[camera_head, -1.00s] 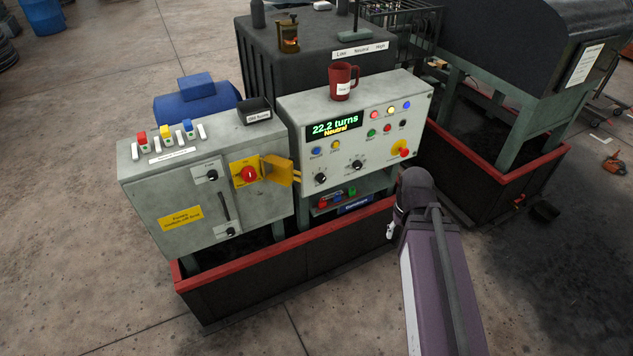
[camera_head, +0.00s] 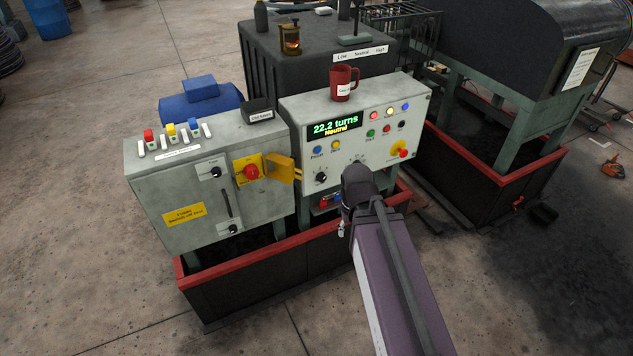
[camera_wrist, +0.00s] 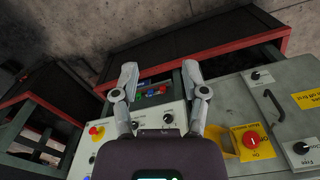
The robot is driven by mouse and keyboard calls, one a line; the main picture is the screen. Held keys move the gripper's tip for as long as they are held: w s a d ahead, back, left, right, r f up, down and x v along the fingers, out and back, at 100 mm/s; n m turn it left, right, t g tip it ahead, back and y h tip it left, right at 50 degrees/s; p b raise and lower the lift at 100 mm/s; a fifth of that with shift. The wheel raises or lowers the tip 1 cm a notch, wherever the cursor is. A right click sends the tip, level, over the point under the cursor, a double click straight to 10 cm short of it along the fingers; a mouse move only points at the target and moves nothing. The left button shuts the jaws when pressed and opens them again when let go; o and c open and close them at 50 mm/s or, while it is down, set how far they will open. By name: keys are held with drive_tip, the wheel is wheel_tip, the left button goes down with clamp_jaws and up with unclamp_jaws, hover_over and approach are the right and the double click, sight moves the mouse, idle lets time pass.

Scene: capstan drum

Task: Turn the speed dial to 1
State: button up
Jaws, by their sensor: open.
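The control panel (camera_head: 410,97) carries two black dials with small labels I cannot read, so I cannot tell which is the speed dial. The left dial (camera_head: 321,177) is clear of my arm in the head view. The right dial (camera_head: 359,160) is partly covered by my arm. In the wrist view the panel appears upside down, with a dial (camera_wrist: 168,118) between my fingers. My gripper (camera_wrist: 160,78) is open and empty, its fingers spread over the panel's lower edge. In the head view my arm hides the fingers.
A display (camera_head: 334,127) reads 22.2 turns, Neutral. A red mushroom button (camera_head: 404,153) on yellow sits right of the dials. A yellow hinged plate (camera_head: 281,168) juts from the left cabinet (camera_head: 160,180). A red mug (camera_head: 343,82) stands on top. A red-rimmed trough (camera_head: 240,258) lies below.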

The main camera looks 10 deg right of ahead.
drive_tip(key=shift+a, duration=0.35)
drive_tip(key=o, duration=0.5)
drive_tip(key=shift+a, duration=0.1)
drive_tip(key=w+a+f+m+t+y+b, duration=0.35)
drive_tip(key=w+f+b, duration=0.35)
drive_tip(key=w+b, duration=0.4)
drive_tip(key=w+a+f+m+t+y+b, duration=0.4)
drive_tip(key=w+f+b, duration=0.4)
drive_tip(key=b, duration=0.4)
drive_tip(key=w+d+f+m+t+h+b, duration=0.1)
drive_tip(key=w+d+f+m+t+b, duration=0.3)
drive_tip(key=b, duration=0.5)
drive_tip(key=w+d+f+m+t+h+b, duration=0.2)
drive_tip(key=w+d+f+m+t+b, duration=0.2)
drive_tip(key=m+b, duration=0.6)
drive_tip(key=w+d+t, duration=0.2)
drive_tip(key=w+d, duration=0.1)
drive_tip(key=w, duration=0.1)
drive_tip(key=shift+w+f+m, duration=0.3)
drive_tip(key=shift+w+m, duration=0.05)
drive_tip(key=shift+a+h, duration=0.1)
drive_tip(key=shift+h, duration=0.15)
